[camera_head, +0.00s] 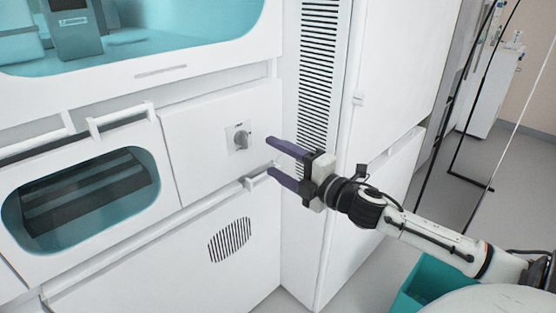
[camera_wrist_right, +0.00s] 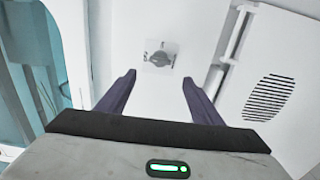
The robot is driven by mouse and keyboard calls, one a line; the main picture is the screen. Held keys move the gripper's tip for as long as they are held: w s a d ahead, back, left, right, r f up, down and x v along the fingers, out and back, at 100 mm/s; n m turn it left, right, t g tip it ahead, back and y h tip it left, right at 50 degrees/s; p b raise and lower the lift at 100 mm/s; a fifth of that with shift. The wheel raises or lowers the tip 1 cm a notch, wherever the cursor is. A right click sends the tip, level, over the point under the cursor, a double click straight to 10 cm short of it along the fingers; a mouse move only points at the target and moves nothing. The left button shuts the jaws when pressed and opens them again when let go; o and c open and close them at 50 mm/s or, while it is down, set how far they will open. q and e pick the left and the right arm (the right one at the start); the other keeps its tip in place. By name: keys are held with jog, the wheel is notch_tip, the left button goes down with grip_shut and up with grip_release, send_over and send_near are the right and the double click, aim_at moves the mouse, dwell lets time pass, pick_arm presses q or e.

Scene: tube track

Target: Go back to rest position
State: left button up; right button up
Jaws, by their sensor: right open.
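My right gripper (camera_head: 270,158) is open and empty, its two dark purple fingers apart and pointing left toward the white machine front. A grey rotary knob (camera_head: 241,139) on a small square plate is on the white panel, a little left of the fingertips. In the right wrist view the open gripper (camera_wrist_right: 158,82) shows at the bottom, and the knob (camera_wrist_right: 158,59) appears ahead, between and beyond the fingertips. A gap shows between fingers and knob. My left gripper is not in view.
A white door with a teal window (camera_head: 80,203) and a bar handle (camera_head: 120,119) is left of the knob. A vented panel (camera_head: 229,240) lies below. A tall white cabinet (camera_head: 385,90) stands behind my right arm. A teal bin (camera_head: 432,279) is at lower right. Grey floor is open at right.

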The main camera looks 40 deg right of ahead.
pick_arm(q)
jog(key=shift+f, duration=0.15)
pick_arm(e)
jog(key=s+a+f+m+g+h+p, duration=0.15)
jog(key=s+a+f+m, duration=0.3)
jog(key=f, duration=0.55)
jog(key=s+a+f+m+g, duration=0.3)
jog(key=s+a+f+m, duration=0.15)
jog(key=f, duration=0.55)
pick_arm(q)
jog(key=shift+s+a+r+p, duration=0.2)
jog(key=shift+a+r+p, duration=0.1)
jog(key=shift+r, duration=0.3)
pick_arm(e)
jog(key=s+a+f+m+g+y, duration=0.1)
jog(key=s+a+f+m, duration=0.3)
jog(key=s+a, duration=0.4)
jog(key=s+a+f+m+g+y, duration=0.1)
jog(key=s+a+f+m+g, duration=0.2)
jog(key=s+a+f, duration=0.4)
jog(key=shift+s+a+f+m+g, duration=0.25)
jog(key=shift+s+a+m+g, duration=0.2)
jog(key=shift+a, duration=0.15)
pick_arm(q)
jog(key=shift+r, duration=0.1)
pick_arm(e)
jog(key=shift+w+y, duration=0.1)
jog(key=shift+y, duration=0.15)
